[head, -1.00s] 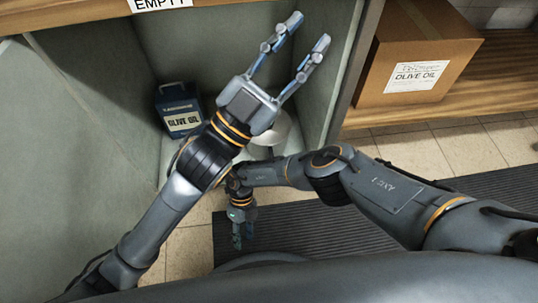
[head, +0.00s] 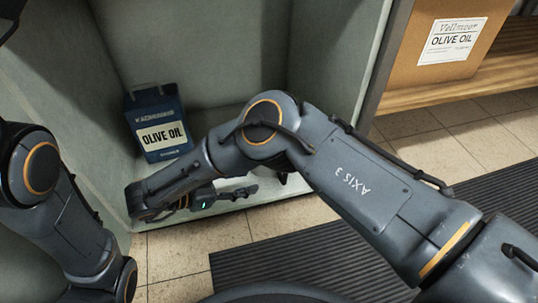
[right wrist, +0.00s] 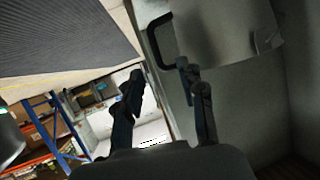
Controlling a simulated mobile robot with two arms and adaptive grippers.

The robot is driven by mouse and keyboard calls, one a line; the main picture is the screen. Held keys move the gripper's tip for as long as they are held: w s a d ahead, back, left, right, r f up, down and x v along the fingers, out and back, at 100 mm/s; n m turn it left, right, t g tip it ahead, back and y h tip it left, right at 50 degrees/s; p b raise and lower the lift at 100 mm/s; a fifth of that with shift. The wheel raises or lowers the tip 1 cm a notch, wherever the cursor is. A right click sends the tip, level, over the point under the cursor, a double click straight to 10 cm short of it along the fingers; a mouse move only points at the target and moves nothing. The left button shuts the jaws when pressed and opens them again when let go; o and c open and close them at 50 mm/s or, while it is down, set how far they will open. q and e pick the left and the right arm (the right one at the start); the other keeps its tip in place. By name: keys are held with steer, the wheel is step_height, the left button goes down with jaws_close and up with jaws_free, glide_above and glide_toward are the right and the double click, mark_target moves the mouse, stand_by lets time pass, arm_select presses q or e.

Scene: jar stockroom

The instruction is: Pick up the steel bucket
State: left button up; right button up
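A steel container with a dark handle, apparently the steel bucket (right wrist: 215,40), shows in the upper right of the right wrist view. Its top edge is cut off by the frame. In the head view my right arm hides it. My right gripper (right wrist: 160,72) has its two fingers apart with nothing between them; the steel container is just beyond the fingertips, apart from them as far as I can tell. In the head view the right gripper (head: 238,192) lies low at the front of the cubby, pointing right. My left gripper is out of view; only its arm shows at the left.
A dark blue olive oil can (head: 158,122) stands at the cubby's back left. The cubby's side wall (head: 384,60) rises at the right. A cardboard olive oil box (head: 440,60) sits on a wooden shelf (head: 440,90) beyond it.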

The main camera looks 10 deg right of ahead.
mark_target(285, 181)
steer(key=b+x, duration=0.1)
steer(key=x, duration=0.6)
steer(key=shift+d+f, duration=0.2)
steer(key=shift+d, duration=0.15)
steer(key=x, duration=0.5)
steer(key=shift+s+d, duration=0.2)
steer(key=shift+s, duration=0.2)
jaws_close()
